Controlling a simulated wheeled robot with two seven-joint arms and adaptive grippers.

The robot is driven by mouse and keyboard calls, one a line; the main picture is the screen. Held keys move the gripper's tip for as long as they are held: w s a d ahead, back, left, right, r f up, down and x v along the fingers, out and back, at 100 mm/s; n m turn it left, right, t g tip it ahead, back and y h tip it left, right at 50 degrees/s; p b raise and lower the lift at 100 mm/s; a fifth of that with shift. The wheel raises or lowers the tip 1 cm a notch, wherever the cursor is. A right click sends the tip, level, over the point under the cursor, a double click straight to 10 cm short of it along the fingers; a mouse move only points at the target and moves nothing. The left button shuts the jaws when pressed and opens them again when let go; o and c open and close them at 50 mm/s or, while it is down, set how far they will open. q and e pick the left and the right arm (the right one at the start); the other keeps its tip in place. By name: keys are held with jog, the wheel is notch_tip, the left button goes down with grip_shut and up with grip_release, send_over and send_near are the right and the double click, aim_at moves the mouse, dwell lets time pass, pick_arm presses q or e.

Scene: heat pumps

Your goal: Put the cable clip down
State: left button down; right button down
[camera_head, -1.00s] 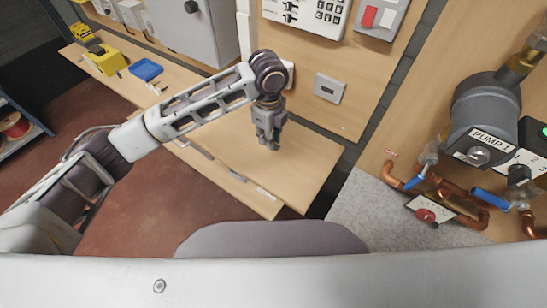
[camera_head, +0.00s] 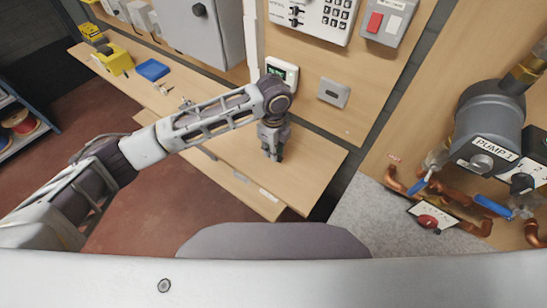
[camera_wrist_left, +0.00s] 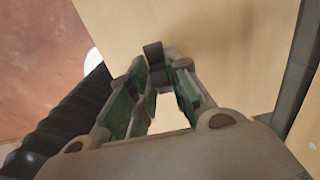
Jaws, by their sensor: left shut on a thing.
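My left gripper (camera_head: 272,155) points down over the right end of the wooden bench (camera_head: 310,165). In the left wrist view, its two green-padded fingers (camera_wrist_left: 160,85) are close together at the tips. A small dark piece, which looks like the cable clip (camera_wrist_left: 153,52), shows at the fingertips against the pale wood. In the head view the clip is too small and hidden to make out. I cannot tell whether it touches the bench top. My right gripper is not in view.
A thermostat (camera_head: 282,72) and a grey switch plate (camera_head: 334,92) are on the wooden wall behind the gripper. A blue tray (camera_head: 152,69) and a yellow tool (camera_head: 115,60) lie farther left. Pump 1 (camera_head: 487,125) and copper pipes stand right. Bare bench surrounds the gripper.

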aim_at(273, 164)
pick_arm(q)
jog(key=shift+f, duration=0.1)
jog(key=shift+f+p, duration=0.3)
jog(key=shift+f, duration=2.15)
jog(key=c, duration=1.3)
grip_release()
jog(key=shift+c, duration=0.2)
jog(key=shift+r+b, duration=0.75)
jog(key=shift+r, duration=5.3)
jog(key=shift+f, duration=0.1)
